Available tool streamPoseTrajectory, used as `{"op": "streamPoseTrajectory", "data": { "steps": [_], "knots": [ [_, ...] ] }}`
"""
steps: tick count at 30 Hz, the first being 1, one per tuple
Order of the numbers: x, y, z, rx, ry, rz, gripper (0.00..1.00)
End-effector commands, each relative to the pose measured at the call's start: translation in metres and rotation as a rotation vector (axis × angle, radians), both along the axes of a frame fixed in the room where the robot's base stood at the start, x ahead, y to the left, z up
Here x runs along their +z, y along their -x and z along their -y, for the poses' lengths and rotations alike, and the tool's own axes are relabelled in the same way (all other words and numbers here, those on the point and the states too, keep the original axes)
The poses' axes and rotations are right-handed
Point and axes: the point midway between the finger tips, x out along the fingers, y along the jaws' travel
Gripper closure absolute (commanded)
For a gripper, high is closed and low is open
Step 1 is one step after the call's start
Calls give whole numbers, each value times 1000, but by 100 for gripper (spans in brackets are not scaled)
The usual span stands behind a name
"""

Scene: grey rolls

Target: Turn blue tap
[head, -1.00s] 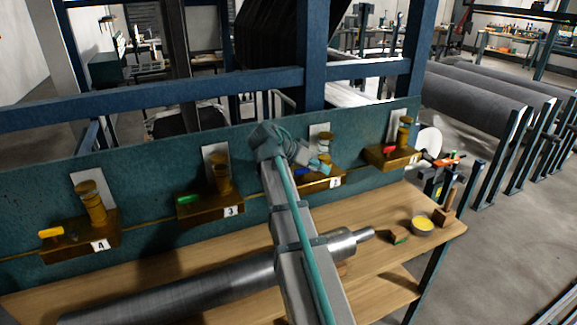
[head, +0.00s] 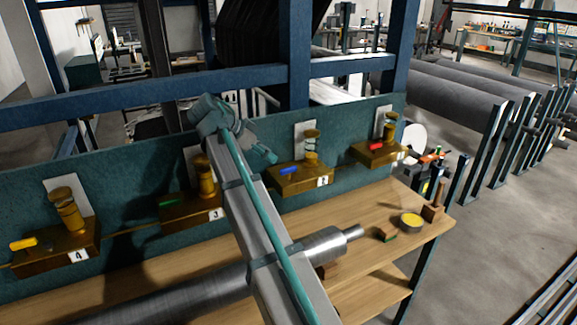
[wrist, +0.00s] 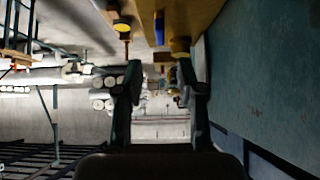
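The blue tap (head: 288,170) is a small blue lever on the brass valve block (head: 302,180) labelled 2, mounted on the green panel. In the head view my gripper (head: 270,148) is just left of and above it, apart from it, with its fingers pointing right. In the wrist view the blue lever (wrist: 158,30) shows ahead, beyond the fingers. My gripper (wrist: 160,72) is open there, with a clear gap between the fingers and nothing held.
Red (head: 376,147), green (head: 168,202) and yellow (head: 23,244) taps sit on neighbouring blocks. A steel roller (head: 200,290) lies on the wooden bench (head: 400,210) below. A yellow-topped tin (head: 411,220) stands at the bench's right.

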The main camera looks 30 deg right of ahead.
Motion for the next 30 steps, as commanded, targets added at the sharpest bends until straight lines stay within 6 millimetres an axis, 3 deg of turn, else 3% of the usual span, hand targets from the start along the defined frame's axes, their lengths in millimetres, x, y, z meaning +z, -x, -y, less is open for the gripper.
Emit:
{"op": "streamPoseTrajectory", "data": {
  "steps": [13, 28, 30],
  "knots": [
    [-52, 0, 54, 1, 0, -2, 61],
    [-63, -1, 64, 1, 1, 0, 61],
    [-63, -1, 64, 1, 1, -1, 71]
  ]
}}
